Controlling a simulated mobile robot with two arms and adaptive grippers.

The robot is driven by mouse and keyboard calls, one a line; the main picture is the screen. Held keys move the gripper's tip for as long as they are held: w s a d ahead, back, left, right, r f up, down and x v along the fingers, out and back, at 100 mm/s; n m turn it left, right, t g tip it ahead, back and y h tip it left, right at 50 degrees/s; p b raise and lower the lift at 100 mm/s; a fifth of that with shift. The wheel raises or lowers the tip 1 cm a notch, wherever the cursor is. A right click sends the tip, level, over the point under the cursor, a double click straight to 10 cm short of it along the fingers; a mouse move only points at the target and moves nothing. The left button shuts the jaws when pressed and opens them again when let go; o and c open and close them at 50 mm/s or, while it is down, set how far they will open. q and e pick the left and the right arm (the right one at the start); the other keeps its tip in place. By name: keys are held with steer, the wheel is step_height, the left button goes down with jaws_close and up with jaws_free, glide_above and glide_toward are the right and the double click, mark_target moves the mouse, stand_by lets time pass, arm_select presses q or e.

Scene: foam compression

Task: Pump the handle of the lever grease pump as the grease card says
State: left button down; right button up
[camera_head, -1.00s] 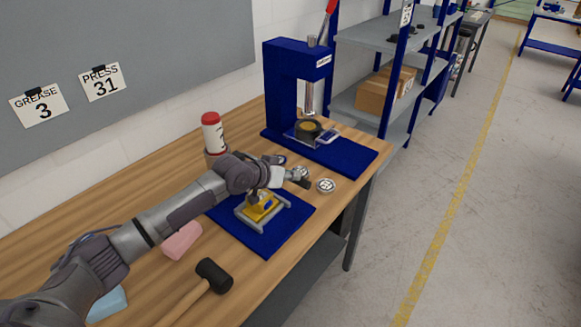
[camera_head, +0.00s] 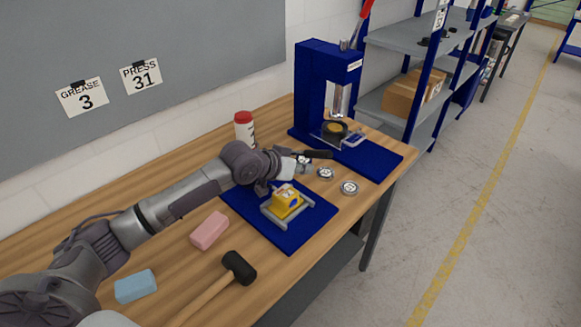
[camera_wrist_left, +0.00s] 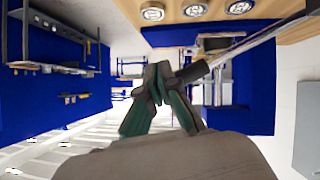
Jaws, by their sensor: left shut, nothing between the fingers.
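The grease card (camera_head: 82,97) on the grey board reads "GREASE 3". The lever grease pump (camera_head: 244,128), a white canister with a red cap, stands at the back of the bench, its lower part hidden by my left arm. A dark handle grip (camera_head: 318,154) sticks out to the right just beyond my left gripper (camera_head: 304,163). In the left wrist view, the black grip (camera_wrist_left: 188,74) on a metal rod lies close by the fingertips of my left gripper (camera_wrist_left: 160,82). The fingers are shut with nothing between them; whether they touch the grip I cannot tell. My right gripper is out of view.
A blue press (camera_head: 312,90) with a red lever stands behind right. Silver discs (camera_head: 349,187) lie nearby. A yellow block (camera_head: 286,200) sits in a frame on a blue mat (camera_head: 290,238). Pink (camera_head: 209,230) and blue blocks (camera_head: 136,286) and a mallet (camera_head: 238,268) lie in front.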

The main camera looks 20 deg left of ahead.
arm_select(q)
steer(key=v, duration=0.2)
steer(key=b+v, duration=0.1)
steer(key=v, duration=0.2)
steer(key=shift+s+d+r, duration=0.15)
steer(key=shift+s+r, duration=0.05)
steer(key=shift+s, duration=0.05)
steer(key=shift+w, duration=0.1)
stand_by(0.5)
steer(key=shift+f, duration=0.1)
